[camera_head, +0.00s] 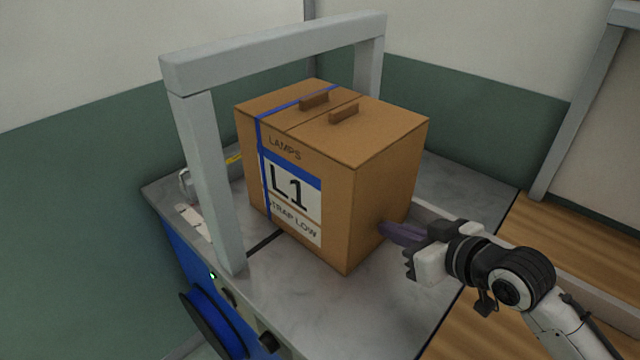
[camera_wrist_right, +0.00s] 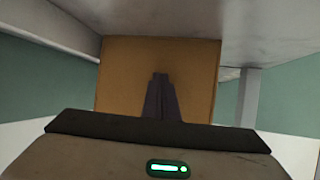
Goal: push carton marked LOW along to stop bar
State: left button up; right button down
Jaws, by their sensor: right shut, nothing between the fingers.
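The brown carton (camera_head: 385,190) stands upright on the grey machine top, partly under the grey arch. Its label reads L1 and "STRAP LOW", with "LAMPS" above. A blue strap (camera_head: 262,170) runs over its top and down the labelled side. My right gripper (camera_head: 384,230) is shut and empty, its fingertips at the carton's right side, low down. In the right wrist view the shut fingers (camera_wrist_right: 160,82) point at the carton's face (camera_wrist_right: 125,75); whether they touch it I cannot tell. No stop bar can be made out clearly. My left gripper is out of view.
The grey arch (camera_head: 205,170) spans the machine top (camera_head: 350,310), with a post close to the carton's left. A wooden surface (camera_head: 560,240) lies to the right. The machine top is clear in front of the carton.

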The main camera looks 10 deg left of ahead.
aim_at(378, 221)
jog(key=shift+w+a+p, duration=0.15)
jog(key=shift+w+a, duration=0.55)
jog(key=shift+a, duration=0.3)
jog(key=shift+w+a+p, duration=0.15)
jog(key=shift+w+a, duration=0.55)
jog(key=shift+a, duration=0.3)
jog(key=shift+w+a, duration=0.75)
jog(key=shift+a, duration=0.35)
jog(key=shift+w+a, duration=0.75)
jog(key=shift+a, duration=0.3)
jog(key=shift+s+d+r+p, duration=0.1)
jog(key=shift+s+d+p, duration=0.4)
jog(key=shift+d, duration=0.25)
jog(key=shift+s+d+p, duration=0.4)
jog(key=shift+d+p, duration=0.1)
jog(key=shift+d, duration=0.2)
jog(key=shift+s+d, duration=0.8)
jog(key=shift+d, duration=0.35)
